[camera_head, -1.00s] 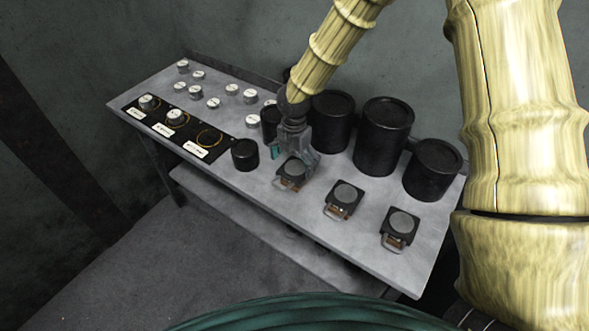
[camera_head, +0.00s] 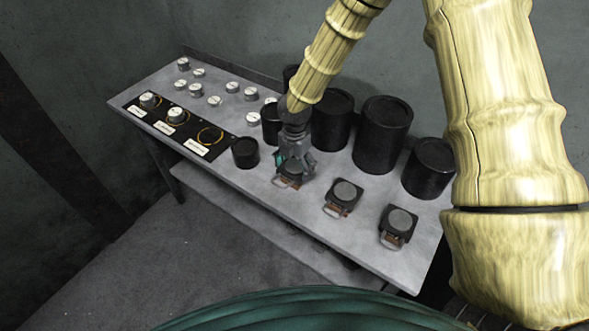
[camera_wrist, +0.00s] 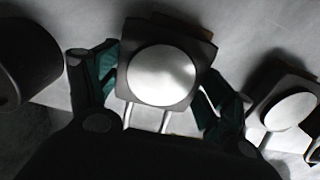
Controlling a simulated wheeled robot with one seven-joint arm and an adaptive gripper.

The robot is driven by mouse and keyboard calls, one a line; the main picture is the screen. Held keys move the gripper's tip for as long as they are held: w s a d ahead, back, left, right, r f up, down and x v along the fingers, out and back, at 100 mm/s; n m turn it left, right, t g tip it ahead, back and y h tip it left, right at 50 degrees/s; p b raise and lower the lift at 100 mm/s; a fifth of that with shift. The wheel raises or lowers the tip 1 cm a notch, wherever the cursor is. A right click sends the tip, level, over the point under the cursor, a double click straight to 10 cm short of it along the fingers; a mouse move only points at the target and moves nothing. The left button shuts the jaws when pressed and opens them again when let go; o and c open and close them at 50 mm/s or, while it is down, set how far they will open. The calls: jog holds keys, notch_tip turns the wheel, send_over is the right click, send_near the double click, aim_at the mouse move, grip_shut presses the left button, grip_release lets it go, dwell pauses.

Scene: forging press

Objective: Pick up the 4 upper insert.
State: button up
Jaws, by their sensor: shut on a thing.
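The insert is a square black block (camera_wrist: 158,76) with a round pale disc on top and a metal loop handle at one side. It is the leftmost of three similar blocks on the bench, and it also shows in the head view (camera_head: 291,171). No number is readable on it. My gripper (camera_head: 295,164) is down around this block. In the wrist view my gripper (camera_wrist: 159,92) has a teal-sided finger on each side of the block and is shut on it. The block appears still at the bench top, and its underside is hidden.
Two similar blocks (camera_head: 343,198) (camera_head: 398,226) stand to the right on the grey bench (camera_head: 310,208). Tall black cylinders (camera_head: 381,135) stand close behind, and a short black one (camera_head: 245,153) at left. Small metal pieces (camera_head: 214,101) and a black labelled strip (camera_head: 177,128) lie farther left.

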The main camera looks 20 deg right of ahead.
jog(key=c, duration=0.6)
jog(key=shift+o, duration=0.2)
jog(key=shift+w+r, duration=0.1)
jog(key=shift+r, duration=0.1)
